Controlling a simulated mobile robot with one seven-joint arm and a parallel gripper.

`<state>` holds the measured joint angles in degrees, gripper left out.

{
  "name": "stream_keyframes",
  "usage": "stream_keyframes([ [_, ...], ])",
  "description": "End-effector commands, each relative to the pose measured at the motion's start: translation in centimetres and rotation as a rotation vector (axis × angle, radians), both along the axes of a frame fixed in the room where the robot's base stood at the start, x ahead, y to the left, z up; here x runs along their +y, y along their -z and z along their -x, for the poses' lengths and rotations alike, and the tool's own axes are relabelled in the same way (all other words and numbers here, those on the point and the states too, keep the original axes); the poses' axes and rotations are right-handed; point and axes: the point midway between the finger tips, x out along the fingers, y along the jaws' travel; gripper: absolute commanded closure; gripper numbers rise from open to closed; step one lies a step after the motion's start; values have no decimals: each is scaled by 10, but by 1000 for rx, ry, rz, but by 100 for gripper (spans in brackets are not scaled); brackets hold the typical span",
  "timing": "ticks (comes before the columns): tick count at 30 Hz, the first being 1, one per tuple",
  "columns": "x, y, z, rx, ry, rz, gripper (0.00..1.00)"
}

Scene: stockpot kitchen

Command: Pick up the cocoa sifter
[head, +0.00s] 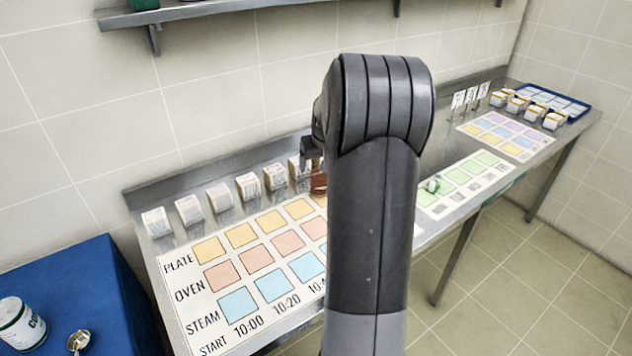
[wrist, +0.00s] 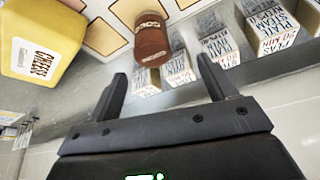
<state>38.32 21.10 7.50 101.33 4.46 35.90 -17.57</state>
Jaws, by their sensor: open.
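The cocoa sifter (wrist: 152,42) is a brown, rounded container with a lettered band on its top, standing near the printed blocks in the wrist view. In the head view a part of it (head: 319,183) shows beside my arm, at the back of the counter; the rest is hidden. My gripper (wrist: 162,72) is open and empty, its two fingers pointing toward the sifter, which lies just beyond the fingertips and apart from them. In the head view my gripper (head: 311,152) is partly hidden by my arm, just above the sifter.
Printed white blocks (head: 220,196) line the counter's back; some (wrist: 225,48) stand close to the sifter. A yellow cheese container (wrist: 40,42) stands left in the wrist view. A chart (head: 235,270) covers the counter front. A blue table (head: 75,275) holds a jar (head: 20,325) and scoop (head: 78,341).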

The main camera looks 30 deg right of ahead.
Motion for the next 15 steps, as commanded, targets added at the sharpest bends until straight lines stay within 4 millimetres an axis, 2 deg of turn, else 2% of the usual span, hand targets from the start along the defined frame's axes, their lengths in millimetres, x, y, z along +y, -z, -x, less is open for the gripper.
stream_keyframes([
  [4,-13,13,-4,1,9,-4,23],
  [15,-19,58,-22,1,8,-4,23],
])
